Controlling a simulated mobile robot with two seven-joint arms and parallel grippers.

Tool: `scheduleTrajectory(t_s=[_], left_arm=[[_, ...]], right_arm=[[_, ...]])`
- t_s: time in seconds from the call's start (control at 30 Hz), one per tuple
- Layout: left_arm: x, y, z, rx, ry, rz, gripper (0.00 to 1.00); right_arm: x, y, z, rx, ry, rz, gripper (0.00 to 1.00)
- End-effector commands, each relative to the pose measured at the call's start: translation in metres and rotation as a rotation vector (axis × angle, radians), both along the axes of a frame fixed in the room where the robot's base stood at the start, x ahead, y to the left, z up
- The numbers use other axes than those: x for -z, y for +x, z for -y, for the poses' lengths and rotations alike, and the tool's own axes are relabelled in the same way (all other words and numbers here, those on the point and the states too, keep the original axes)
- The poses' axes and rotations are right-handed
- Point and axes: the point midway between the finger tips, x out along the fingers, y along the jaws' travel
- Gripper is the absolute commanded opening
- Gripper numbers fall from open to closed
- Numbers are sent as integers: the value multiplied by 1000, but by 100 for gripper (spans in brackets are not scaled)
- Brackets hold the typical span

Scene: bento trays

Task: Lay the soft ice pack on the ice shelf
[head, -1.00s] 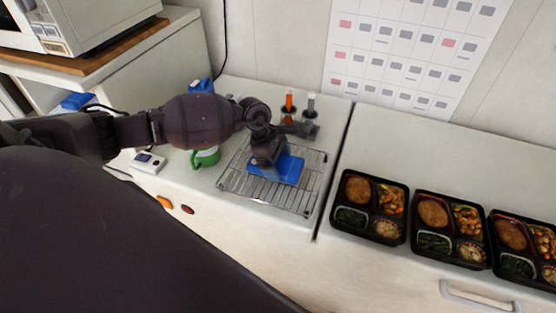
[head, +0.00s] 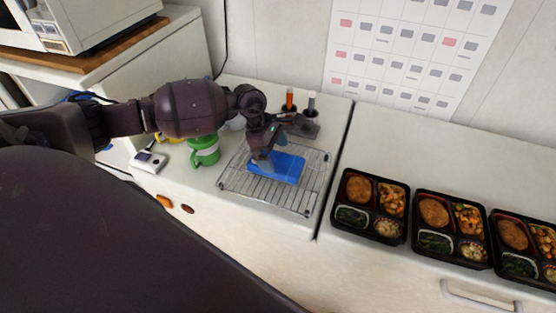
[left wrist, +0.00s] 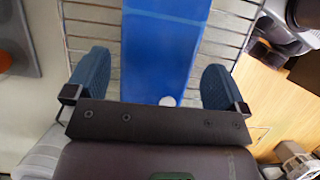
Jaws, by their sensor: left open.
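The blue soft ice pack (head: 284,168) lies flat on the wire ice shelf (head: 262,190) in the head view. In the left wrist view the ice pack (left wrist: 160,50) lies over the shelf's wires (left wrist: 222,45). My left gripper (head: 264,164) is just above the left part of the pack. In the left wrist view its two blue-padded fingers (left wrist: 155,88) are spread, one on each side of the pack, with gaps between them and it. My right gripper is not in view.
A green and white cup (head: 205,150) and a small white device (head: 150,161) stand left of the shelf. A dark holder with orange and grey items (head: 305,128) stands behind it. Several black bento trays (head: 369,206) line the right counter.

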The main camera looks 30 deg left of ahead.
Motion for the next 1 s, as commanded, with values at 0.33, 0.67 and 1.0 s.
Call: scheduleTrajectory(t_s=[0.33, 0.67, 1.0], left_arm=[[-60, -6, -25, 0, 2, 2, 100], [-79, -9, -36, -2, -12, 0, 100], [-47, -20, -79, -9, -228, 26, 100]], right_arm=[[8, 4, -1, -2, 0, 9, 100], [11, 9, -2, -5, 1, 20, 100], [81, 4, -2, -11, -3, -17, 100]])
